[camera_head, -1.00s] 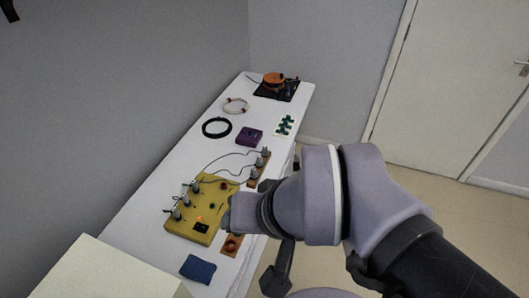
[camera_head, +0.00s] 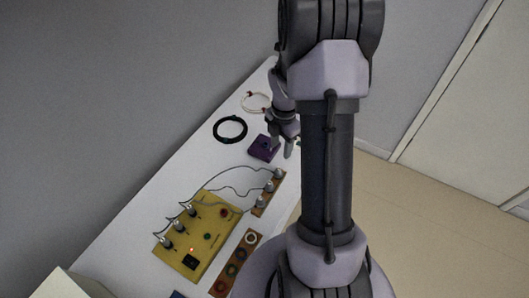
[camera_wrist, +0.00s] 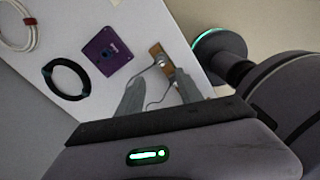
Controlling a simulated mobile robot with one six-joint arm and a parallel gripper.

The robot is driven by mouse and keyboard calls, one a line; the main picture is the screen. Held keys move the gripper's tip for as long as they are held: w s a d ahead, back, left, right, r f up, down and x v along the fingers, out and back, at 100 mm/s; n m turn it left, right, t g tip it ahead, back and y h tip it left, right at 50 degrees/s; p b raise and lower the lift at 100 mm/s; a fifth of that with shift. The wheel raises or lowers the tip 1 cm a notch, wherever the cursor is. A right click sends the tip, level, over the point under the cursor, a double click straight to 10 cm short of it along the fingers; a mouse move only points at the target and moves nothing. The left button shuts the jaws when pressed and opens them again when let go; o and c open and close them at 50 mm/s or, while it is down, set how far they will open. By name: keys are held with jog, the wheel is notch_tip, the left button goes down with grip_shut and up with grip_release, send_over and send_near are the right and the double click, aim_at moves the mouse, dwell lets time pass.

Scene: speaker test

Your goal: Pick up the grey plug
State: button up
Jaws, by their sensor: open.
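Several grey plugs are in view in the head view. One (camera_head: 279,174) is at the far end of a narrow wooden strip (camera_head: 258,211), with others along it. More grey plugs (camera_head: 179,226) stand on the yellow box (camera_head: 208,238), and thin grey cables run between the two groups. My gripper (camera_head: 283,150) is open and empty above the table, beside the purple box and beyond the strip. In the wrist view, a grey plug (camera_wrist: 161,61) and part of the strip appear between and beyond my open fingers (camera_wrist: 157,84). The fingers partly hide that area.
A purple box (camera_head: 263,148), a black cable ring (camera_head: 230,129) and a white cable ring (camera_head: 256,101) lie farther back. A second strip with coloured rings (camera_head: 236,262) lies right of the yellow box. Bare white table (camera_head: 150,205) is at left.

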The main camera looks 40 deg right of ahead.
aim_at(279, 168)
notch_tip(279, 168, down, 9)
jog(key=b, duration=0.3)
jog(key=shift+s+a, duration=0.1)
jog(key=shift+s, duration=0.05)
notch_tip(279, 168, down, 6)
jog(key=b, duration=0.3)
jog(key=shift+a+r, duration=0.15)
jog(key=shift+r, duration=0.25)
jog(key=shift+c, duration=0.2)
grip_shut()
